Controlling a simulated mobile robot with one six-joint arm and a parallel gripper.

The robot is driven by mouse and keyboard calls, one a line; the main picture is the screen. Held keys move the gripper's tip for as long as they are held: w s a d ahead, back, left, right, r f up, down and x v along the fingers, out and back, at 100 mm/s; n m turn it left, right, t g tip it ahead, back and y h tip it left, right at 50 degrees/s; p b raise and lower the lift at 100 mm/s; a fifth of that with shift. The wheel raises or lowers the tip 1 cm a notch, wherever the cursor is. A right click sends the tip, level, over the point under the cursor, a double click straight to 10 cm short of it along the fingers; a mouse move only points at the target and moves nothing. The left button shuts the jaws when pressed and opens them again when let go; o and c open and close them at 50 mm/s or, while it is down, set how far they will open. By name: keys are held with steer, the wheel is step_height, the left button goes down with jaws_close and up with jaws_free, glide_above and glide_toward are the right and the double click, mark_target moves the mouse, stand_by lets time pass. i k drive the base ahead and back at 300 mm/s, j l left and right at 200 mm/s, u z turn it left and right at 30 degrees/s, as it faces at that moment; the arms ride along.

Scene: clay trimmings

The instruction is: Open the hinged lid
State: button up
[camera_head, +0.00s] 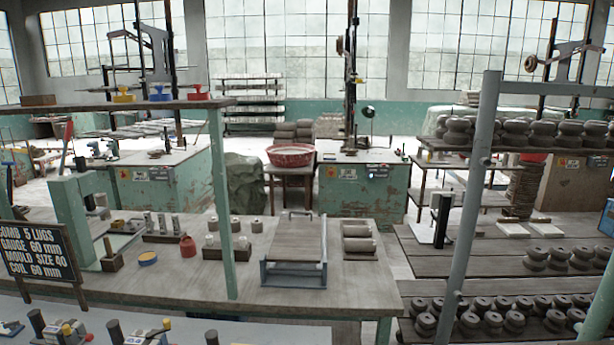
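A flat brown wooden panel (297,240) lies on a low blue-grey frame (293,275) on the long wooden bench. It is the thing here that looks most like a lid, but I see no clear hinge. A thin metal bar or handle (299,212) shows at its far end. The panel lies down over the frame, and what is beneath it is hidden. My gripper is not in view.
Grey clay rolls (358,245) lie right of the panel, and small cylinders (236,224) stand left. A green post (221,200) and a grey post (470,200) rise in front. Shelves of dark ring-shaped pieces (562,257) fill the right. Bare bench (200,285) lies front left.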

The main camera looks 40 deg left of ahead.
mark_target(297, 240)
steer(key=i+z, duration=0.2)
steer(key=z, duration=0.25)
steer(key=i+z, duration=0.2)
steer(key=z, duration=0.25)
steer(key=i+j+z, duration=0.15)
steer(key=z, duration=0.3)
